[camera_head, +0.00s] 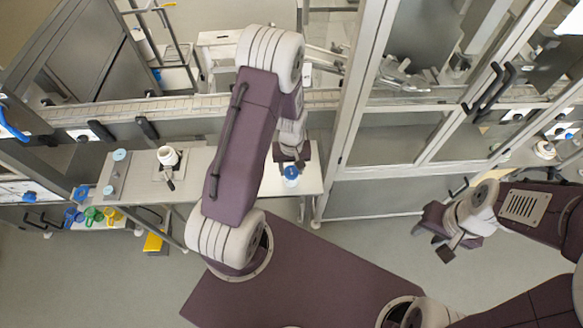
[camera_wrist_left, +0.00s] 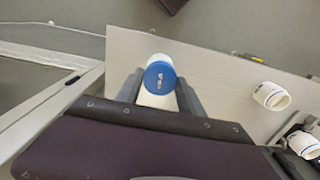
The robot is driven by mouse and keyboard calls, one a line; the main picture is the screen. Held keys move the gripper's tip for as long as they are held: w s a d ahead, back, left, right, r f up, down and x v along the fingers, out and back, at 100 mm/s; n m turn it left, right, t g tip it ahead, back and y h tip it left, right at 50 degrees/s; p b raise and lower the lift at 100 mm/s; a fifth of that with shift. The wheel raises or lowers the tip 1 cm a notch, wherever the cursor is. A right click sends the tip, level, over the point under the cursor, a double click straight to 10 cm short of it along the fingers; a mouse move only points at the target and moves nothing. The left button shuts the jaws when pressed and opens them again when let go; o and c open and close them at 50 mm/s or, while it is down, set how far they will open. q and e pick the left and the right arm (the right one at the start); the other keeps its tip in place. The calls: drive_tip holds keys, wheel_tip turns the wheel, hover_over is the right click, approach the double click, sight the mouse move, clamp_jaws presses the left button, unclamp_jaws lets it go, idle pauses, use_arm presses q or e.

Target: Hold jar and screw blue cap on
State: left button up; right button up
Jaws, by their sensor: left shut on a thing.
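A white jar (camera_wrist_left: 153,99) with a round blue cap (camera_wrist_left: 160,76) is between the two fingers of my left gripper (camera_wrist_left: 160,92) in the left wrist view. The cap covers the jar's top; I cannot tell how tightly it sits. Most of the jar is hidden there. My right gripper (camera_head: 440,238) is empty, well to the right and away from the jar, with its fingers apart.
White jars (camera_wrist_left: 271,97) also show in the left wrist view. A grey plate with light blue discs (camera_head: 115,175) is further left. A framed glass cabinet (camera_head: 390,140) rises behind.

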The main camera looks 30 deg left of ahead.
sight(291, 171)
use_arm(q)
drive_tip(key=shift+f+b, duration=0.55)
drive_tip(key=shift+f, duration=0.2)
idle(0.5)
drive_tip(key=o, duration=1.4)
drive_tip(key=shift+c, duration=0.2)
wheel_tip(291, 171, up, 9)
drive_tip(key=shift+b, duration=0.4)
